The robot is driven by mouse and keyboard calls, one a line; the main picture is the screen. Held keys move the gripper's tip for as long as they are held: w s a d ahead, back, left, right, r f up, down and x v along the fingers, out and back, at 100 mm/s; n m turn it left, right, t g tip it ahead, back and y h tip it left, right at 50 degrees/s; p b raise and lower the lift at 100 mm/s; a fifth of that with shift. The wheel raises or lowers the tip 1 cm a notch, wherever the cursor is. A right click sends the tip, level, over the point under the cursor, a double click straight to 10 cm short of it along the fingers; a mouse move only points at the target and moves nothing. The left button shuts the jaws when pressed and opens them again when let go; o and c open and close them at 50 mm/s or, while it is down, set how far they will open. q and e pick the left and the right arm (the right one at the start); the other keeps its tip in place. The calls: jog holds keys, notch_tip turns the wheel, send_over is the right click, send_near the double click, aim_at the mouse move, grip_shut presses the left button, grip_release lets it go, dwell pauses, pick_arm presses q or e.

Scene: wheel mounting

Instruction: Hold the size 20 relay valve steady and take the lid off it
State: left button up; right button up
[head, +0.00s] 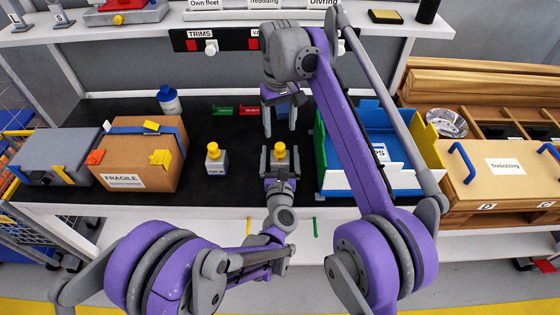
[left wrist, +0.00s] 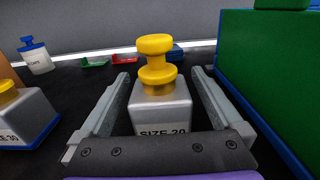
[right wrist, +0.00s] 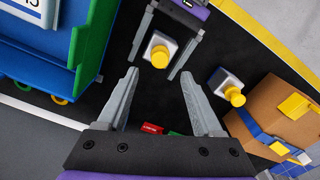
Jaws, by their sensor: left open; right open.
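The size 20 relay valve stands upright on the dark bench mat; its grey body (left wrist: 162,113) bears a SIZE 20 label and its yellow knobbed lid (left wrist: 156,62) sits on top. In the head view the lid (head: 279,150) shows between the fingers of my left gripper (head: 280,153). That gripper is open, with one finger on each side of the body; contact cannot be told. My right gripper (head: 280,116) is open and empty, pointing down behind the valve. In the right wrist view the lid (right wrist: 160,54) lies just beyond my right fingertips (right wrist: 159,74).
A second yellow-topped valve (head: 215,162) stands to the left, near a cardboard box (head: 140,165). A blue, green and white bin (head: 350,172) stands close on the right. Red and green small parts (head: 223,110) and a blue-capped bottle (head: 169,102) lie farther back.

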aim_at(280, 145)
pick_arm(q)
grip_shut()
pick_arm(e)
jog(key=shift+o, duration=0.8)
jog(key=shift+n, duration=0.4)
jog(key=shift+f, duration=3.95)
grip_shut()
